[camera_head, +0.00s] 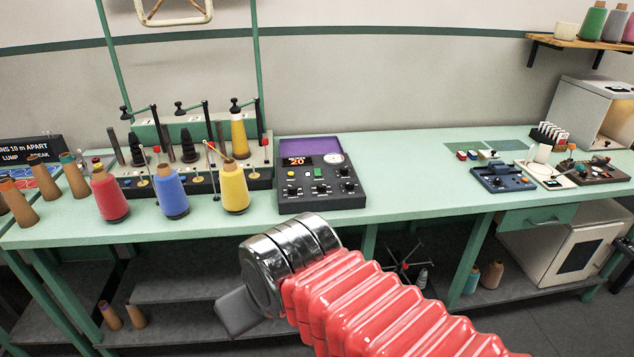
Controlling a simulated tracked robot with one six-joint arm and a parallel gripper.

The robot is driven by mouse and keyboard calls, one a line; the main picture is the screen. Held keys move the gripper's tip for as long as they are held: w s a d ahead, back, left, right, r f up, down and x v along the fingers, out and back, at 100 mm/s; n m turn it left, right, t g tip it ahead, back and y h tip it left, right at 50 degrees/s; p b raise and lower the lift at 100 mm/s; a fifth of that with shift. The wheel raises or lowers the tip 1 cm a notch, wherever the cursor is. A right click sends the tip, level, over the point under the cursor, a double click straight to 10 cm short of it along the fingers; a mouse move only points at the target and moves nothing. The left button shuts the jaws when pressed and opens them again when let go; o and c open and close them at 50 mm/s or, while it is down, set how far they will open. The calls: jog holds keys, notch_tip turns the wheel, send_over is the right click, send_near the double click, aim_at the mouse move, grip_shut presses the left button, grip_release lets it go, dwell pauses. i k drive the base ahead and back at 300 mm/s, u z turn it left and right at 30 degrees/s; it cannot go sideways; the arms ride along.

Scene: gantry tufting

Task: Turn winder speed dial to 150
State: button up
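A winder (190,180) with several spindles and thread guides stands on the left of the green table. One of its spindles carries a yellow cone (238,135). Right of it is a dark control box (320,200) with a purple back panel, a red display that seems to read 20, a round gauge, coloured buttons and several black knobs. I cannot tell which knob is the winder speed dial, and no scale marks are legible. My gripper (236,312) is low in front of the table, below and left of the control box, touching nothing visible. Its fingers are mostly hidden behind the wrist.
Red (109,194), blue (172,193) and yellow (236,188) yarn cones stand along the table's front edge, left of the control box. Small blue (502,179) and brown devices sit at the right. The tabletop (420,175) between is clear.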

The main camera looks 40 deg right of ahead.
aim_at(321, 188)
jog(key=z, duration=0.1)
jog(key=i, duration=1)
jog(key=u, duration=0.1)
